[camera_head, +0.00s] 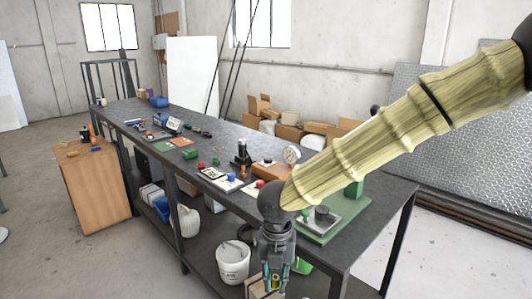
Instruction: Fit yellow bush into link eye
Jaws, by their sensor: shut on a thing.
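My gripper (274,284) hangs pointing down in front of the table's near edge, at the bottom of the view. It is shut on a small yellow thing between its fingertips, which looks like the yellow bush (275,283); the fingers hide most of it. I cannot make out the link eye for certain. A grey plate with a dark round part (322,215) lies on a green mat (345,220) at the right end of the table, partly behind my arm.
The long dark table (225,150) carries several small parts, a dial gauge (291,154) and an orange-brown block (270,170). A white bucket (233,262) stands on the lower shelf, left of my gripper. A wooden cabinet (92,190) stands at left.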

